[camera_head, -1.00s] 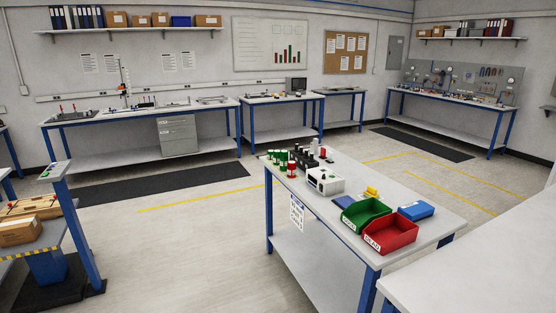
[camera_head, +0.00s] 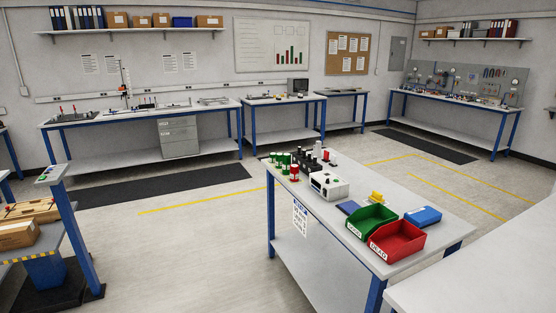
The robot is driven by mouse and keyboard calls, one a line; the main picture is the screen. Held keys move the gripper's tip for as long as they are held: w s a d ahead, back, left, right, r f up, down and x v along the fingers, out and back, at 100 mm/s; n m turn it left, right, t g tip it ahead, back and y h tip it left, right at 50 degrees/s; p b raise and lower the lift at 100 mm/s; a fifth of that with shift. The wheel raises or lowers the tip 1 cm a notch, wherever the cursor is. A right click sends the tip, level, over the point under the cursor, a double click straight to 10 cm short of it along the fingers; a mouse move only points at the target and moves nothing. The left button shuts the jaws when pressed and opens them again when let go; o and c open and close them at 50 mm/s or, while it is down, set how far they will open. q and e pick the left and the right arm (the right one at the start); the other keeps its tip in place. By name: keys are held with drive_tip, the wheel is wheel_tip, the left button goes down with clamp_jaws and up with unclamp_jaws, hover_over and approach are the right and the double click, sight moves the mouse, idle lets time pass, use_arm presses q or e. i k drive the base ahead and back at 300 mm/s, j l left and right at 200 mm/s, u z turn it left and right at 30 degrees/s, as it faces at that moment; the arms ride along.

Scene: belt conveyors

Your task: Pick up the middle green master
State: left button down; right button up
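Several small green cylinders (camera_head: 279,160) stand upright at the far left end of the grey-topped workbench (camera_head: 420,258) with blue legs. They sit close together, and at this size I cannot clearly tell them apart or single out the middle one. A red cylinder (camera_head: 294,173) stands just to their right, and several black ones (camera_head: 311,158) stand behind. Neither of my grippers shows in this view.
On the same bench are a white instrument box (camera_head: 328,186), a green bin (camera_head: 371,222), a red bin (camera_head: 397,243), a blue box (camera_head: 423,216) and a yellow item (camera_head: 376,197). Open floor (camera_head: 190,245) lies left of the bench.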

sight(279, 156)
drive_tip(key=i+j, duration=0.2)
drive_tip(key=i, duration=1.4)
drive_tip(key=i+j+u, duration=0.15)
drive_tip(key=i, duration=1.5)
drive_tip(key=i+l, duration=0.15)
drive_tip(key=i, duration=0.4)
